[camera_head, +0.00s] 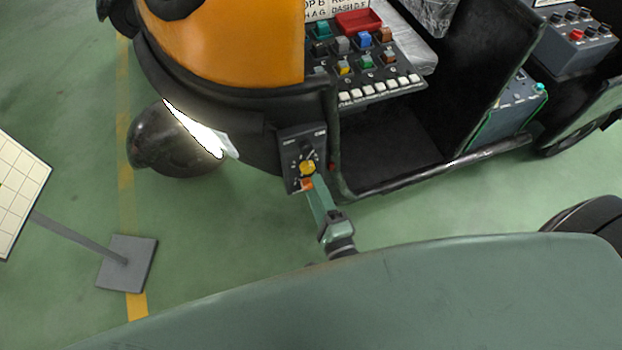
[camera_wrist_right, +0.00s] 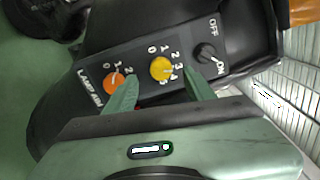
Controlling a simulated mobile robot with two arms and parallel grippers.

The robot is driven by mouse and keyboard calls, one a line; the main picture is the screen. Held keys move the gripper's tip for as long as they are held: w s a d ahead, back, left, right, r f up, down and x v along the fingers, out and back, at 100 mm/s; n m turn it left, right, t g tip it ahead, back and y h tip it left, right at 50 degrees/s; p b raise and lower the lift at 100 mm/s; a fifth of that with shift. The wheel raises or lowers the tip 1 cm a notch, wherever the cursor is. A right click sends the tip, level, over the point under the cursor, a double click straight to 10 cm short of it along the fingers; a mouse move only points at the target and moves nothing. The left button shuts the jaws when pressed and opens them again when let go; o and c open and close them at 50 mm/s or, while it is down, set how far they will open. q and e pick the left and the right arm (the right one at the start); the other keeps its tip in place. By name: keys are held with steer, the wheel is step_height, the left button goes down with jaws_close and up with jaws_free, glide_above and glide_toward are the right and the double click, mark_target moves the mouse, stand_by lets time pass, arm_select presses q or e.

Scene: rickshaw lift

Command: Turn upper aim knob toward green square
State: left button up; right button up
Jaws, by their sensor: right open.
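A black control panel (camera_head: 291,170) is on the rickshaw's front side. It has a black ON/OFF knob (camera_wrist_right: 207,53) at the top, a yellow knob (camera_head: 307,168) with a numbered scale in the middle, and an orange knob (camera_wrist_right: 114,82) below. The yellow knob also shows in the right wrist view (camera_wrist_right: 161,68). My right gripper (camera_wrist_right: 160,75) is open, its green fingertips on either side of the yellow knob; I cannot tell if they touch it. No green square can be made out on the gridded board (camera_head: 18,190) at the left, which is cut off. My left gripper is not in view.
A lit headlamp (camera_head: 195,130) is left of the panel. The board's post rises from a grey base (camera_head: 127,263) on the green floor. The rickshaw's dashboard (camera_head: 375,92) with several coloured switches is above right. A sill rail (camera_head: 440,168) runs to the right.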

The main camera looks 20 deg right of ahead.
steer(key=s, duration=0.2)
steer(key=shift+s, duration=0.35)
steer(key=s+d+f+n+g+y, duration=0.1)
steer(key=s+f+n+g, duration=0.25)
steer(key=f, duration=0.55)
steer(key=s+f+n+g, duration=0.2)
steer(key=f+n, duration=0.3)
steer(key=f, duration=0.4)
steer(key=s+d+f+n+g+y, duration=0.1)
steer(key=s+f+n+g, duration=0.3)
steer(key=f, duration=0.5)
steer(key=s+d+f+n+g+h, duration=0.1)
steer(key=s+d+f+n+g, duration=0.2)
steer(key=s+f, duration=0.4)
steer(key=s+d+f+n+g+h, duration=0.1)
steer(key=s+d+f+n+g, duration=0.3)
steer(key=s, duration=0.8)
step_height(320, 180, down, 3)
steer(key=shift+s+d+f+n+h, duration=0.1)
steer(key=shift+s+d+n+h, duration=0.25)
steer(key=shift+d+n, duration=0.65)
steer(key=shift+a+g, duration=0.25)
steer(key=shift+a, duration=0.05)
